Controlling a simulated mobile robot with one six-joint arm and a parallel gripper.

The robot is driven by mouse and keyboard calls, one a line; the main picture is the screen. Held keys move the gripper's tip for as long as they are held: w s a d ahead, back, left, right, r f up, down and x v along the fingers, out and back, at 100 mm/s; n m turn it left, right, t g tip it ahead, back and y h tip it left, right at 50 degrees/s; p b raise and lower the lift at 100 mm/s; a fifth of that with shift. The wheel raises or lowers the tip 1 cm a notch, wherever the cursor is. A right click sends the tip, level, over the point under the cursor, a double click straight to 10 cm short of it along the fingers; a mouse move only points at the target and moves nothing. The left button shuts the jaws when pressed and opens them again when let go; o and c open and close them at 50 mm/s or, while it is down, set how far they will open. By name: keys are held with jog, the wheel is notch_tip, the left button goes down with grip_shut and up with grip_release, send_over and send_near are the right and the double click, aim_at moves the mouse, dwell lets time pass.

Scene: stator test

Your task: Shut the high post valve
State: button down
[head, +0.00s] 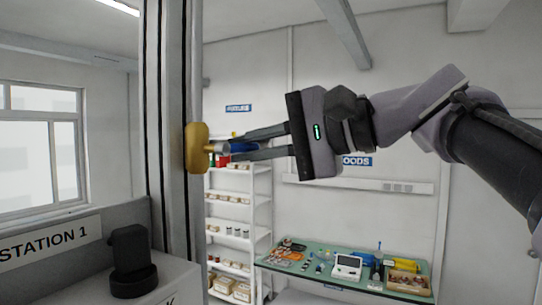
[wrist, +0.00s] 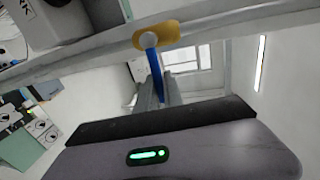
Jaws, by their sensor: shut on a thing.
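The high post valve has a yellow body (head: 197,148) on the upright post, high up left of centre in the head view. Its blue lever (head: 243,148) sticks out to the right, across the line of the post. My gripper (head: 222,149) reaches in from the right, its two dark fingers on either side of the lever, shut on it. In the wrist view the yellow body (wrist: 172,33) is at the top centre and the blue lever (wrist: 153,64) runs from it down between my fingers. The finger tips partly hide the lever.
The grey post (head: 172,90) stands close left of my gripper. A white shelf rack (head: 262,215) and a green-topped bench (head: 330,283) with tools stand behind, below my arm. A dark device (head: 130,262) sits on the station at lower left. The air around my arm looks clear.

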jog(key=shift+r, duration=0.2)
dwell(0.4)
jog(key=c, duration=1.5)
grip_release()
jog(key=b+v, duration=0.1)
jog(key=v, duration=1.6)
jog(key=shift+s+d, duration=0.2)
jog(key=shift+d, duration=0.05)
